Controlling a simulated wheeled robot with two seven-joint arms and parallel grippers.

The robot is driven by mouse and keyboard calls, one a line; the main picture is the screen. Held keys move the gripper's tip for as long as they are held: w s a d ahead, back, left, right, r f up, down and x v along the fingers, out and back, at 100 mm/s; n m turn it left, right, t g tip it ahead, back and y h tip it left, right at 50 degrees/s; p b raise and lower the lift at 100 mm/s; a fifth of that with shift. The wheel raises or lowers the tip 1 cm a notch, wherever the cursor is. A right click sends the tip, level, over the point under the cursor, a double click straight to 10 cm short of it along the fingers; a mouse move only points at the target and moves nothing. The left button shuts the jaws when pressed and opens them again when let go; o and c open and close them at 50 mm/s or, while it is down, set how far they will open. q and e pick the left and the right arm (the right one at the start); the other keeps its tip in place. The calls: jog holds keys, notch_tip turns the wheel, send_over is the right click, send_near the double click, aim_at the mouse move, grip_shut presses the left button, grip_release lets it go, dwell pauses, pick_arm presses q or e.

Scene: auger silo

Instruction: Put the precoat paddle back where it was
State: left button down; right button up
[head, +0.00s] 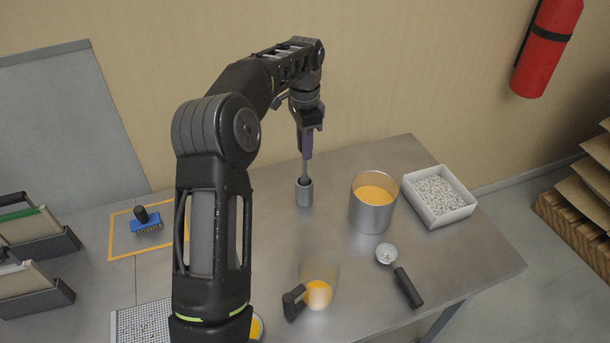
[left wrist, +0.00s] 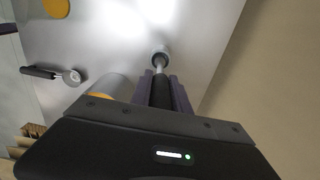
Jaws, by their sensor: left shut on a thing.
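My left gripper (head: 306,148) points down over the back of the table and is shut on the precoat paddle (head: 305,170). The paddle is upright, with a thin grey shaft below the fingers. Its lower end is at the mouth of a small grey metal holder (head: 304,194); how deep it sits inside I cannot tell. In the left wrist view the paddle's dark handle (left wrist: 161,93) lies between the purple fingers, and the shaft runs to the round holder (left wrist: 161,53). My right gripper is not in view.
Right of the holder stand a metal pot of orange liquid (head: 372,203) and a white tray of pellets (head: 438,197). A clear jug (head: 319,283) and a black-handled scoop (head: 407,287) are nearer. A blue brush (head: 146,222) lies in an orange outline at left.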

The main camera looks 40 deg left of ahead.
aim_at(305, 177)
pick_arm(q)
jog(key=shift+f, duration=1)
notch_tip(305, 177, down, 3)
jog(key=shift+f+p, duration=0.15)
jog(key=shift+p, duration=0.45)
jog(key=shift+f, duration=0.2)
jog(key=shift+f, duration=0.2)
jog(key=c, duration=1.2)
grip_release()
jog(key=shift+c, duration=0.2)
jog(key=shift+r, duration=0.1)
